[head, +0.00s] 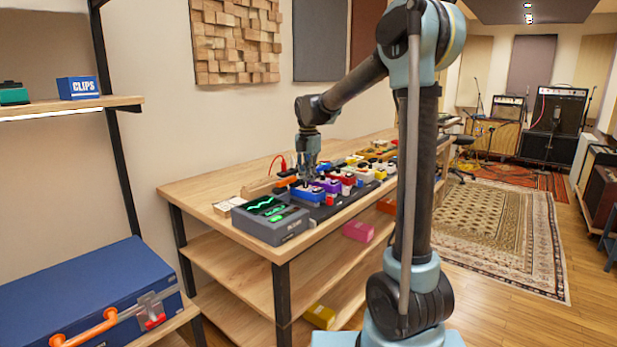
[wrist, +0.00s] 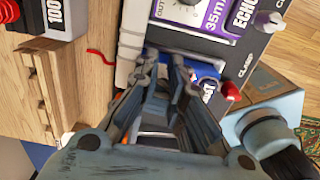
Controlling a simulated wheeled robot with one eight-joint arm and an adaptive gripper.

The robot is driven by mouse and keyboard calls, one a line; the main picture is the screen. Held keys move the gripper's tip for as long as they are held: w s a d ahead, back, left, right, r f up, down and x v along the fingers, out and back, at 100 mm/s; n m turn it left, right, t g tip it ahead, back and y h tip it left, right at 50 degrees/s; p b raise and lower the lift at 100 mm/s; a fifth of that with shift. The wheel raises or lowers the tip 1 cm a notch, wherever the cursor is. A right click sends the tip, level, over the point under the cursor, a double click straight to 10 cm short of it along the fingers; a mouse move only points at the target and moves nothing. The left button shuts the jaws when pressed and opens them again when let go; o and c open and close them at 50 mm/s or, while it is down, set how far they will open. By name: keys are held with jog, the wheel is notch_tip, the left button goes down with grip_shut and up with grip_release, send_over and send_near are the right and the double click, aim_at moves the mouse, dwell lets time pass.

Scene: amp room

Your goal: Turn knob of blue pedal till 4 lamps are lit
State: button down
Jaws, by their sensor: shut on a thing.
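The blue pedal (head: 306,195) lies in the row of pedals on the wooden bench. In the wrist view a blue strip of it (wrist: 207,72) shows beside my fingers, with a red button at its right end. My gripper (head: 308,178) points down over the blue pedal. In the wrist view its two fingers (wrist: 165,62) are close together over the pedal and shut on its knob. The knob is hidden by the fingers. I cannot make out any lamps of the blue pedal or how many are lit.
A purple pedal (head: 327,186) stands right against the blue one, with more pedals beyond. A grey box with a green screen (head: 270,219) sits at the near bench end. A red cable (wrist: 101,56) lies on the wood. A blue case (head: 80,300) rests lower left.

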jog(key=shift+s+a, duration=0.2)
jog(key=shift+s, duration=0.4)
dwell(1.0)
jog(key=shift+s+d, duration=0.25)
jog(key=shift+d, duration=0.05)
dwell(0.8)
jog(key=shift+w+d, duration=0.1)
jog(key=shift+w+d, duration=0.15)
jog(key=shift+d, duration=0.1)
notch_tip(320, 180, up, 6)
dwell(0.7)
jog(key=c, duration=2.3)
grip_release()
grip_shut()
